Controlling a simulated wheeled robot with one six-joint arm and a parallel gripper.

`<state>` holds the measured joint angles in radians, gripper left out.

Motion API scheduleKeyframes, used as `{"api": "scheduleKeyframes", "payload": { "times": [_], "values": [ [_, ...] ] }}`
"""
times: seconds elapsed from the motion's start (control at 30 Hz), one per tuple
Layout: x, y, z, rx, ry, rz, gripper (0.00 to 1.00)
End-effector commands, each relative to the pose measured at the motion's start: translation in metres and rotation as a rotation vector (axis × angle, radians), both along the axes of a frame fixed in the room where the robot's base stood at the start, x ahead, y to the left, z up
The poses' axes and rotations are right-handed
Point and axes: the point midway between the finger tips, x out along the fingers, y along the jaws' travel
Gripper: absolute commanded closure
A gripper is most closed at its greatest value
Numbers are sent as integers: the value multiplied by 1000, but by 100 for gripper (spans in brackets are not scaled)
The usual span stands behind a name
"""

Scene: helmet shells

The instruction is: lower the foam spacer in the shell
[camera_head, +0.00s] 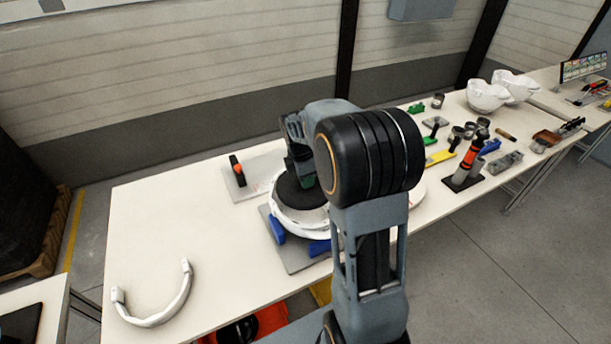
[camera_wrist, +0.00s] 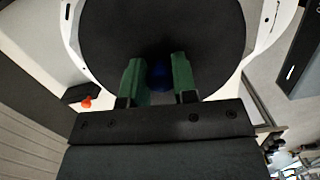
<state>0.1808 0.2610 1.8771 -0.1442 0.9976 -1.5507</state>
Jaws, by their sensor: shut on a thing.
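The foam spacer (camera_wrist: 165,30) is a dark round disc that fills the upper middle of the wrist view. In the head view the spacer (camera_head: 297,192) shows within the rim of the white shell (camera_head: 297,222). The shell's rim (camera_wrist: 278,38) also curves around the disc in the wrist view. My gripper (camera_wrist: 159,72) has green fingers closed on either side of a dark blue piece at the disc's middle. How deep the disc sits is hidden, and my arm covers the shell's right side in the head view.
The shell stands on a grey plate with blue blocks (camera_head: 277,229). A white curved band (camera_head: 158,308) lies at the table's left end. A board with an orange-handled tool (camera_head: 237,170) is behind the shell. Tools and white shells (camera_head: 487,97) crowd the right; the table's left middle is clear.

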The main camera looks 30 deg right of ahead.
Motion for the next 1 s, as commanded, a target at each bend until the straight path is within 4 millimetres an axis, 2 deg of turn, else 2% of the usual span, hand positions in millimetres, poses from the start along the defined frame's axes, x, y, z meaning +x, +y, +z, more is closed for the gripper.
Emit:
{"api": "scheduleKeyframes", "payload": {
  "times": [1.0],
  "values": [
    [0, 0, -56, 0, 1, 0, 97]
  ]
}}
